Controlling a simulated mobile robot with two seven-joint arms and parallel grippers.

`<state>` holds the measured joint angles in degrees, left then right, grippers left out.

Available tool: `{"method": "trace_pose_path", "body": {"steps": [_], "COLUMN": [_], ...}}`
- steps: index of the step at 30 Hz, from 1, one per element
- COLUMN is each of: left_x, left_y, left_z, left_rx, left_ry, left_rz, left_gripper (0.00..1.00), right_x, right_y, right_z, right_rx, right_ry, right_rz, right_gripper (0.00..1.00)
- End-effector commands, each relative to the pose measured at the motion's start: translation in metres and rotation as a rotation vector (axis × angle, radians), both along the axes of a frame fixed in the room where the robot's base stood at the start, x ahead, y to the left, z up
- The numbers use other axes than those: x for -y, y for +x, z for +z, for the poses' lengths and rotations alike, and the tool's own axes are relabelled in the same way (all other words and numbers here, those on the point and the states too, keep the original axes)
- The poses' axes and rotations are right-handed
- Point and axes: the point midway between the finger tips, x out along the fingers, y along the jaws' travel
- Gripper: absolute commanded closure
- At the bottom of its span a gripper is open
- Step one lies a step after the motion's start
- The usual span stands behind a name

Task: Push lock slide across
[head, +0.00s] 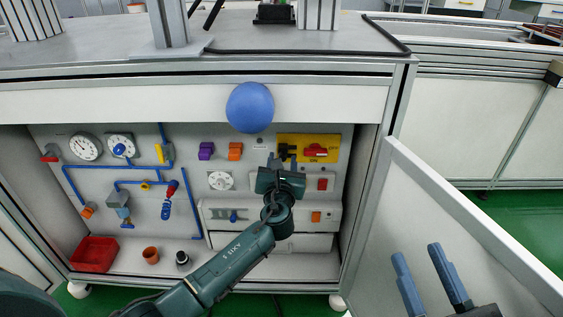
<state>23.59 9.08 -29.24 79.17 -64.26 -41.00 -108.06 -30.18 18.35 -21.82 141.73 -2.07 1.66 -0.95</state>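A yellow plate (329,142) on the back panel of the cabinet carries a red switch handle (316,150) marked ON. A small black slide piece (287,149) is at the left part of this plate, beside the red handle. My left gripper (282,160) is just below and in front of the black piece, with its fingers apart. Whether a finger touches the piece cannot be told, as the gripper hides part of that area. My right gripper (428,268) is at the lower right, open and empty, in front of the white door and away from the plate.
A blue ball (250,107) is in front of the cabinet's upper edge. A red bin (94,254) stands at lower left. The white door (440,215) stands open at right.

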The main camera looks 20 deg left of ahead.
Motion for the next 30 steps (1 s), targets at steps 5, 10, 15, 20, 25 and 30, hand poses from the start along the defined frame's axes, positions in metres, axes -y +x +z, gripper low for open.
{"method": "trace_pose_path", "body": {"steps": [5,10,15,20,25,30], "left_x": [0.0000,0.0000,-0.0001,-0.0002,-0.0004,-0.0002], "left_y": [0.0000,0.0000,0.0001,0.0000,0.0001,0.0001], "left_z": [0.0001,-0.0001,-0.0001,-0.0002,-0.0002,0.0006], "left_rx": [0.000,0.000,0.000,0.000,0.000,0.000], "left_ry": [-0.001,-0.001,0.000,0.000,0.000,0.000], "left_rz": [0.000,0.000,0.000,0.000,0.000,0.000], "left_gripper": [0.72,0.86,1.00,1.00,1.00,1.00], "right_x": [0.0001,0.0001,0.0000,0.0000,-0.0001,-0.0003], "right_y": [0.0000,-0.0005,-0.0011,-0.0013,-0.0013,-0.0013], "right_z": [-0.0007,-0.0022,-0.0036,-0.0042,-0.0042,-0.0024], "right_rx": [-0.002,-0.007,-0.012,-0.014,-0.014,-0.017], "right_ry": [-0.001,0.000,-0.001,-0.001,-0.001,0.000], "right_rz": [0.000,-0.001,-0.001,-0.001,-0.001,0.000], "right_gripper": [0.64,0.64,0.64,0.64,0.64,0.64]}}
